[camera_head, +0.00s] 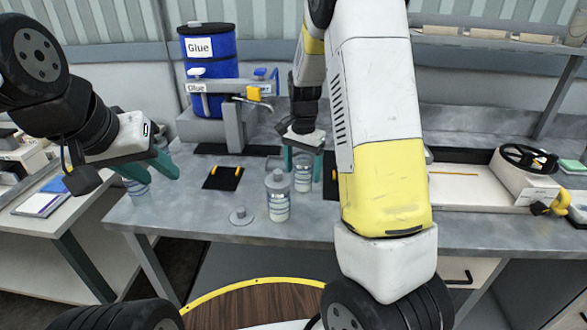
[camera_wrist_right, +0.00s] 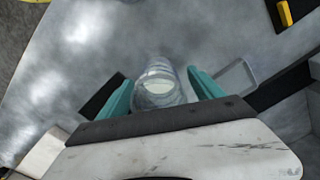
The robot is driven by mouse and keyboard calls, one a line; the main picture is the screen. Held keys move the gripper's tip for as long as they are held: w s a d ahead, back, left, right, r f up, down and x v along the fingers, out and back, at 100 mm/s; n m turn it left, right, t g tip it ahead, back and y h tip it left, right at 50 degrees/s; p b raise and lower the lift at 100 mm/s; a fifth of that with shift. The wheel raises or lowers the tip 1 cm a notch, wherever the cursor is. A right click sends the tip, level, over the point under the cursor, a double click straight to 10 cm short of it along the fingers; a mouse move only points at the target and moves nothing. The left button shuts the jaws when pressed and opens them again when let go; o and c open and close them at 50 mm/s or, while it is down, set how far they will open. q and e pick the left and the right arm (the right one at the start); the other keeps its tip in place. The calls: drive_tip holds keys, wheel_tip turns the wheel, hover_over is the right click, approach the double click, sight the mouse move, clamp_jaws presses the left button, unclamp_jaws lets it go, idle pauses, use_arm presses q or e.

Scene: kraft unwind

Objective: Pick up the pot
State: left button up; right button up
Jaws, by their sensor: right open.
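Several clear pots stand on the grey workbench (camera_head: 205,225). One pot (camera_head: 303,180) stands below my right gripper (camera_head: 303,172), between its teal fingers. In the right wrist view, a clear pot (camera_wrist_right: 158,86) with a pale content lies between the open fingers, and I see no clear contact. A capped pot (camera_head: 278,200) stands just in front and left of it.
A loose round lid (camera_head: 241,215) lies on the bench. A blue glue drum (camera_head: 208,68) and a tap fixture (camera_head: 240,92) stand behind. A black mat (camera_head: 222,178) lies at centre left. A tray (camera_head: 465,190) and handwheel unit (camera_head: 525,170) are at right.

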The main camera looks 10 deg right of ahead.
sight(303, 177)
wheel_tip(303, 177, down, 3)
drive_tip(key=shift+d+f, duration=0.1)
drive_tip(key=shift+f, duration=0.05)
drive_tip(key=shift+c, duration=0.3)
drive_tip(key=c, duration=1.5)
